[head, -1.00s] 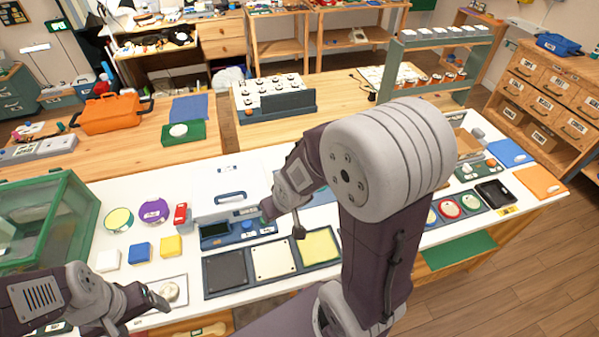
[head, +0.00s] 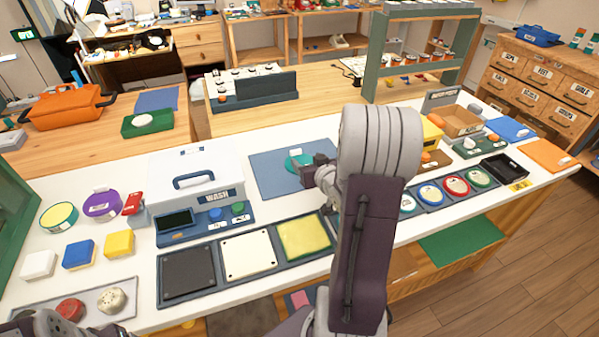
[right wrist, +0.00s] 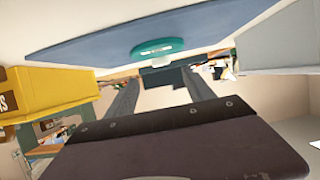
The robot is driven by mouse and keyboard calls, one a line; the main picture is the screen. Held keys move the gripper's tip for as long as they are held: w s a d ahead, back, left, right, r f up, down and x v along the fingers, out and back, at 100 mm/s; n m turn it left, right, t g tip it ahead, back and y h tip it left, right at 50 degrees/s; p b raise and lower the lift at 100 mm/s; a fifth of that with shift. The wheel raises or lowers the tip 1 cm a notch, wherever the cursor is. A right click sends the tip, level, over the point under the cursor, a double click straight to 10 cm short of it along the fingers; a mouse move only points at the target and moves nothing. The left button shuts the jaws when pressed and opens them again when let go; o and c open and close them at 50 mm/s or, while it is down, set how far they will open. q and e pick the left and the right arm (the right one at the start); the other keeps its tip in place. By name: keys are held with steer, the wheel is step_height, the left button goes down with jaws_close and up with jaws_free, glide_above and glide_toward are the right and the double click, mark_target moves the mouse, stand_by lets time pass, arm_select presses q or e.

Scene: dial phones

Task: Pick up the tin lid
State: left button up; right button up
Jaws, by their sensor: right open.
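A teal round lid (head: 300,162), which I take for the tin lid, lies on a blue-grey mat (head: 268,176) at the middle of the white counter. It has a small pale label and also shows in the right wrist view (right wrist: 157,46). My right gripper (head: 312,170) is at the lid's right side and hides part of it. In the right wrist view the right gripper's two fingers (right wrist: 162,95) are apart with nothing between them, and the lid lies just beyond them. Only a sliver of my left arm shows at the bottom left; its fingers cannot be made out.
A white box marked WASH (head: 195,175) stands left of the mat. Black, white and yellow panels (head: 248,254) lie in front. A yellow box (head: 432,130) and an open cardboard box (head: 458,122) stand to the right, beyond my right arm. Several round lidded pieces (head: 455,186) sit in a rack.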

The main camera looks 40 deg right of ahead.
mark_target(296, 151)
steer(key=b+x, duration=0.1)
steer(key=x, duration=0.8)
steer(key=shift+w+a, duration=0.1)
steer(key=shift+w, duration=0.05)
steer(key=shift+r, duration=0.1)
steer(key=shift+c, duration=0.6)
jaws_close()
steer(key=shift+r, duration=0.5)
step_height(296, 151, up, 3)
steer(key=shift+r+p, duration=0.1)
steer(key=shift+p, duration=0.65)
steer(key=s+r+p, duration=0.3)
steer(key=s+r, duration=0.3)
steer(key=s, duration=0.6)
steer(key=shift+a+r, duration=0.35)
steer(key=shift+r, duration=0.05)
